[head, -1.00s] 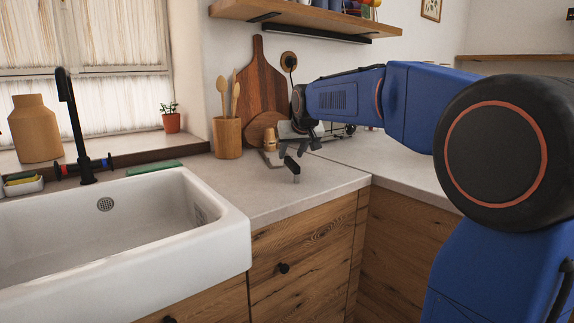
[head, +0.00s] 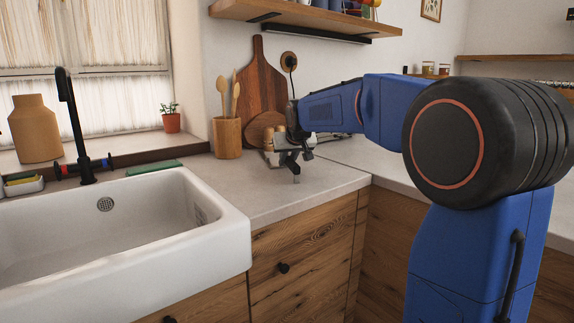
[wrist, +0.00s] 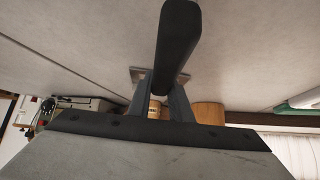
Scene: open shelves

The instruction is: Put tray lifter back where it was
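The tray lifter (head: 289,160) shows small in the head view, above the counter right of the sink. It has a dark handle and a short metal end that points down. In the wrist view its thick black handle (wrist: 176,45) runs from the top edge down to the fingers. My gripper (head: 294,148) is at the lifter, and in the wrist view its two fingers (wrist: 160,102) are close together, one on each side of the handle. They look shut on it. The handle hides part of the fingertips. I cannot tell whether the metal end touches the counter.
The counter (head: 325,182) is clear in front of the lifter. Behind stand cutting boards (head: 263,85) and a wooden pot with spoons (head: 227,138). The white sink (head: 120,225) is to the left. A shelf (head: 310,17) hangs above.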

